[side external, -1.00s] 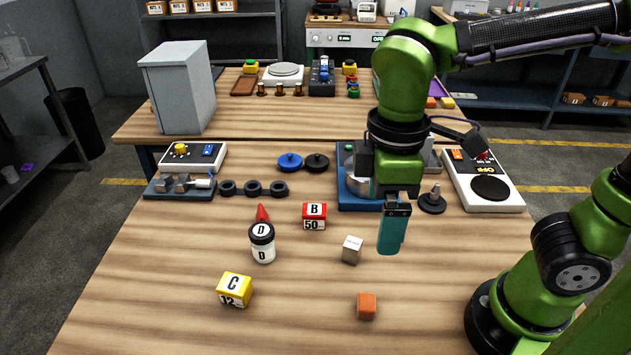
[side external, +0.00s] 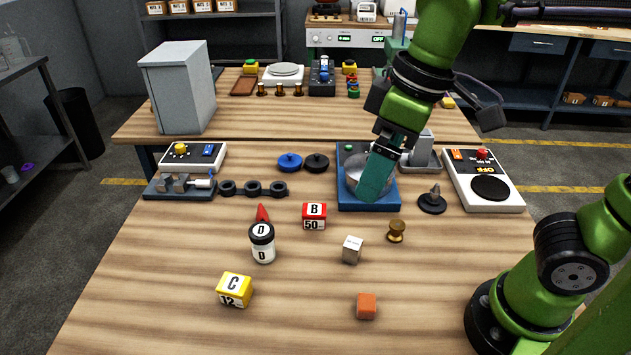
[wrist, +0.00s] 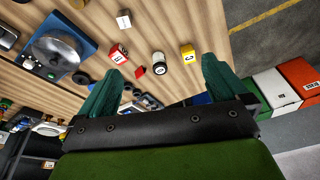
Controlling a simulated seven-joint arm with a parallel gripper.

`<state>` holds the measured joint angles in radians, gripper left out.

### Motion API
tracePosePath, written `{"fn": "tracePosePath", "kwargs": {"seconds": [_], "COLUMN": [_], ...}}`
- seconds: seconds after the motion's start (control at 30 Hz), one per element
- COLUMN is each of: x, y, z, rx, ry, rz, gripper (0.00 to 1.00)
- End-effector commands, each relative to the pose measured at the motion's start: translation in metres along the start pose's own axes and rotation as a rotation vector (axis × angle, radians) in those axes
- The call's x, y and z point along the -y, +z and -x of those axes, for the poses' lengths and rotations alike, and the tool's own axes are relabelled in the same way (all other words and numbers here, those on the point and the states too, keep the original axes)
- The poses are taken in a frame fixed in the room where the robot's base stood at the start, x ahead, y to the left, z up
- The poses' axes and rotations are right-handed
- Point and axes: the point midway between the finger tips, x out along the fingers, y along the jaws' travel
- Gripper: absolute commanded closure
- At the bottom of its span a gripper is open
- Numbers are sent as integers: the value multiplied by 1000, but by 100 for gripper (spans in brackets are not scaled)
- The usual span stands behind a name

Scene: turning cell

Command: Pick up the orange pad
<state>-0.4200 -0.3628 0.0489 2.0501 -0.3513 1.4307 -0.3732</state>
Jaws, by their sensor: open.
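A small orange block (side external: 366,306) lies on the near table at the front; I cannot tell whether it is the orange pad. It does not show in the wrist view. My gripper (side external: 374,186) is tilted in front of the silver bowl on the blue-based machine, well behind and above the orange block. In the wrist view my gripper (wrist: 162,88) has its two teal fingers spread wide, with nothing between them. Part of the back table near the right, where a flat orange piece showed earlier, is hidden behind my arm.
A white cube (side external: 352,249), brass knob (side external: 396,231), red B block (side external: 314,216), white D jar (side external: 262,244) and yellow C block (side external: 234,289) stand on the near table. The blue-based machine (side external: 378,203) is under my gripper. The table's front left is clear.

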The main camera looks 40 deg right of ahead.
Motion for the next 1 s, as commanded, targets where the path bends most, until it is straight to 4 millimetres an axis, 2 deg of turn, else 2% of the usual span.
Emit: {"fn": "tracePosePath", "kwargs": {"seconds": [0.03, 0.2, 0.33, 0.4, 0.53, 0.87, 1.0], "x": [-16, -63, -84, -90, -94, -93, -78], "y": [8, 31, 49, 53, 54, 53, 47], "z": [-7, -24, -27, -24, -22, -22, -35], "rx": [-72, -319, -413, -430, -437, -434, -368], "ry": [-10, -44, -39, -30, -22, -23, -44], "rz": [-130, -548, -701, -728, -739, -732, -669], "gripper": [0, 0, 0, 9, 28, 28, 28]}}
